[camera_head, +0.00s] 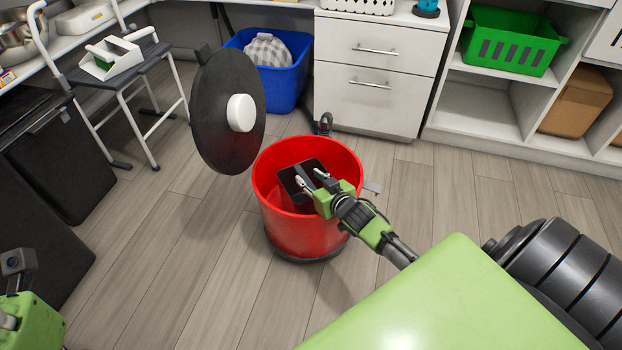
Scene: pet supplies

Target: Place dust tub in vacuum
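The vacuum is an open red round drum (305,225) standing on the floor. Its round black lid (222,125) with a white knob is tilted up at the drum's left. A dark tub (298,170), seemingly the dust tub, is inside the drum's mouth, its lower part hidden by the drum and my gripper. My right gripper (311,180) reaches over the drum's right rim, its fingers at the dark tub, apparently closed on its edge. Part of my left arm shows at the bottom left corner; its fingers are not visible.
A blue bin (272,88) with a grey checked item stands behind the drum. White drawers (375,80) and a shelf with a green basket (511,42) line the back right. A step stool (118,70) stands at left. The floor around the drum is clear.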

